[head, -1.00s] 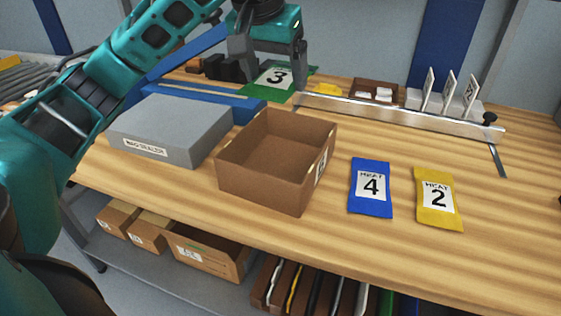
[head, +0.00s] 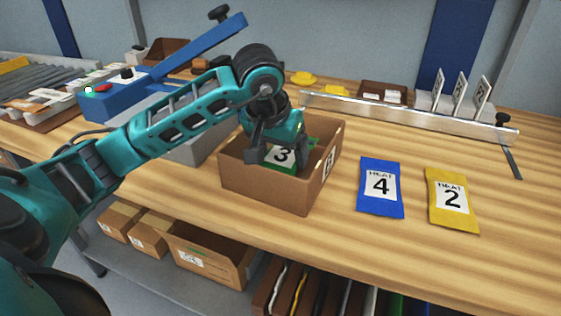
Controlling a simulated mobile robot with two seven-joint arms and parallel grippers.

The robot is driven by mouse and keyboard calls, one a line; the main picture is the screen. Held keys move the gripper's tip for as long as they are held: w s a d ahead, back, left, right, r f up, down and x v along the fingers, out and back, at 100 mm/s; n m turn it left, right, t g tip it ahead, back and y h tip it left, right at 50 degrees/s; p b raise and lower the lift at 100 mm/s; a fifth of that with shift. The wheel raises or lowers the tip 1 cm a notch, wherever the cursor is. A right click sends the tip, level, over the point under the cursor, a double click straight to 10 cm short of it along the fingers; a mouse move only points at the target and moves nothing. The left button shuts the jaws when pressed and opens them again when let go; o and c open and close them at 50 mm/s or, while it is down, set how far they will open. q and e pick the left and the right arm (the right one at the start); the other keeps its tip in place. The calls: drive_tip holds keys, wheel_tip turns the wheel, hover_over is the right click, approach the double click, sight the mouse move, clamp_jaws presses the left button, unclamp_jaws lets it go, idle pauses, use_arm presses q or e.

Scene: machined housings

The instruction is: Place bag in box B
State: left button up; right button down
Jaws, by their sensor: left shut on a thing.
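A green bag with a white label marked 3 (head: 281,156) is inside the opening of the brown open box B (head: 262,188), whose letter label faces right. My left gripper (head: 274,155) reaches down into the box and is shut on the green bag. The gripper hides part of the bag, and the front wall hides the box floor, so I cannot tell whether the bag touches it. A blue bag marked 4 (head: 381,187) and a yellow bag marked 2 (head: 452,200) lie flat to the right of the box. My right gripper is not in view.
The table's right front is clear. Cardboard boxes (head: 210,255) sit on the shelf below.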

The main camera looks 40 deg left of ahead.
use_arm(q)
wheel_tip(320, 180, down, 2)
drive_tip(key=shift+f, duration=0.1)
drive_tip(key=shift+f, duration=0.15)
drive_tip(key=o, duration=0.9)
